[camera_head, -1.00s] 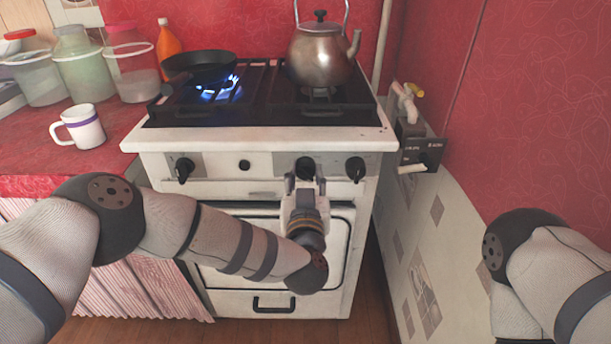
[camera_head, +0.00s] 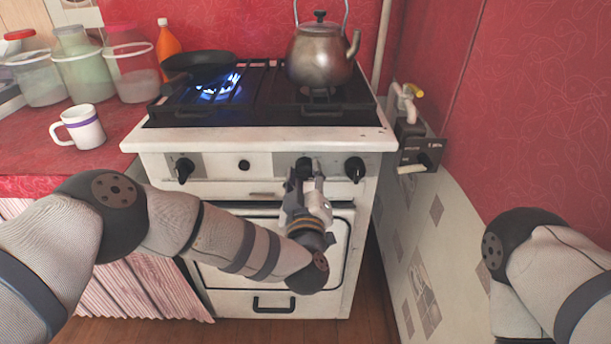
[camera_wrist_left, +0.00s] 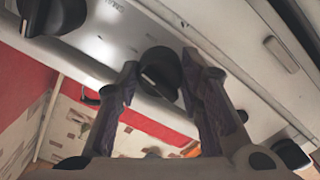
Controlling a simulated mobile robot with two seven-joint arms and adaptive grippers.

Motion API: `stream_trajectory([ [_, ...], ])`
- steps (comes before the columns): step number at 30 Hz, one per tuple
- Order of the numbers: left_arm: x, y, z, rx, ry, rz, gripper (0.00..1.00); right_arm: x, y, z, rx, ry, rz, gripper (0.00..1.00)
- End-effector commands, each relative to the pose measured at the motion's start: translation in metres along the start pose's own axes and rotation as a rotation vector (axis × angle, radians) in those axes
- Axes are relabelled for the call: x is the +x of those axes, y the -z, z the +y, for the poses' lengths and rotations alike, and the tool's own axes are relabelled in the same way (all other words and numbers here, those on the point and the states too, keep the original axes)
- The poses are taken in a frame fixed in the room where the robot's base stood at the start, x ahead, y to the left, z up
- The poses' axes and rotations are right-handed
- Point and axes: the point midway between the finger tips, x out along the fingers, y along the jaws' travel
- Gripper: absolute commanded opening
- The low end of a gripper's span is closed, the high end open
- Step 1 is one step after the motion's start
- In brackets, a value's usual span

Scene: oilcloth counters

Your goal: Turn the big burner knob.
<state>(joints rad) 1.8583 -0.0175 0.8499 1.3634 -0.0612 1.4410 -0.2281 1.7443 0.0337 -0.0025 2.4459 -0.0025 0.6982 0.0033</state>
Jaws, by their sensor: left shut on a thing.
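The white stove front carries several black knobs. My left gripper (camera_head: 309,182) is at the right-centre knob (camera_head: 304,168), rolled to one side, with its fingers on either side of it. In the left wrist view the same knob (camera_wrist_left: 160,70) sits between the two fingers, and the gripper (camera_wrist_left: 160,88) is shut on it. The fingers partly hide the knob in the head view. Another knob (camera_head: 355,169) is close on the right, and one (camera_head: 184,170) is at the far left. My right gripper is out of view.
A kettle (camera_head: 320,58) stands on the right burner. A black pan (camera_head: 205,64) is at the back left, with a blue flame (camera_head: 219,88) in front. A white mug (camera_head: 82,127) stands on the red counter. The red wall closes in on the right.

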Motion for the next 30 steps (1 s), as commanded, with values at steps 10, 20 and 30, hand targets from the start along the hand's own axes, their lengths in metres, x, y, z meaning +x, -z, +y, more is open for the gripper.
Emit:
stream_trajectory([
  [10,-0.0004,-0.0008,0.0001,-0.143,0.0,-0.002,0.06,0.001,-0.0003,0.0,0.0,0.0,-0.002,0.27],
  [20,-0.0005,-0.0009,0.0003,-0.175,0.0,-0.003,0.06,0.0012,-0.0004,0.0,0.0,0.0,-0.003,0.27],
  [30,-0.0005,-0.001,0.0003,-0.174,0.0,-0.003,0.55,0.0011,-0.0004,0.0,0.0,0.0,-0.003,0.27],
])
